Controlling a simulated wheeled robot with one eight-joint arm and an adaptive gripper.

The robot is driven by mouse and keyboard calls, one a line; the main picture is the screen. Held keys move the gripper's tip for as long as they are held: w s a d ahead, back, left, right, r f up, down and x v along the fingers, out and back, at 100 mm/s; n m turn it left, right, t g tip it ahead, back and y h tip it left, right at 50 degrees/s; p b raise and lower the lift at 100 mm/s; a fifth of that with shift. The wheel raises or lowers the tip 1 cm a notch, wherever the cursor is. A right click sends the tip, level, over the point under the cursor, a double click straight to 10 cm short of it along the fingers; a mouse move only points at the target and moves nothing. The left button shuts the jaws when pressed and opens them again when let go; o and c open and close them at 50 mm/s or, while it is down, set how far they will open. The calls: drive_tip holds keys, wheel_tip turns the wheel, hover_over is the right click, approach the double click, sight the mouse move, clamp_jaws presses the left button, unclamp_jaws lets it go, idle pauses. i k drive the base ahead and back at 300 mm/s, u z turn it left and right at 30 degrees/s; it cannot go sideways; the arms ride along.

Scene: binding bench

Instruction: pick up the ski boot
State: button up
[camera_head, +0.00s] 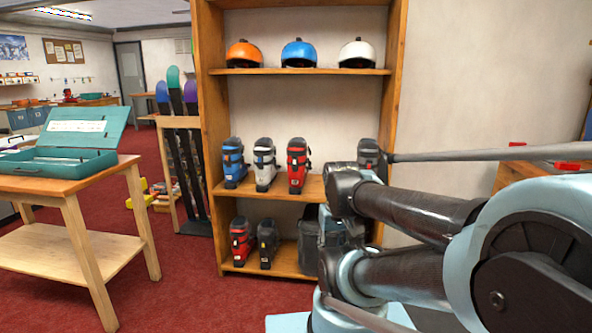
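Several ski boots stand upright on the wooden shelf unit. On the middle shelf are a blue boot (233,163), a white and dark boot (265,165), a red boot (297,166) and a dark grey boot (368,153), the last partly hidden behind my arm. On the bottom shelf are a red and black boot (242,240) and a black boot (267,243). I cannot tell which boot the task means. My arm fills the lower right, in front of the shelf's right side. I cannot see my gripper's fingers.
Helmets, including a blue one (298,53), sit on the top shelf. A dark grey bag-like item (309,246) is partly hidden at the bottom shelf's right. A wooden table (130,165) holds an open teal case (70,160) at left. Red carpet (190,290) between is clear.

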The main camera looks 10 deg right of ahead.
sight(297, 149)
drive_tip(key=z, duration=0.25)
drive_tip(key=i, duration=1.15)
drive_tip(key=z, duration=0.15)
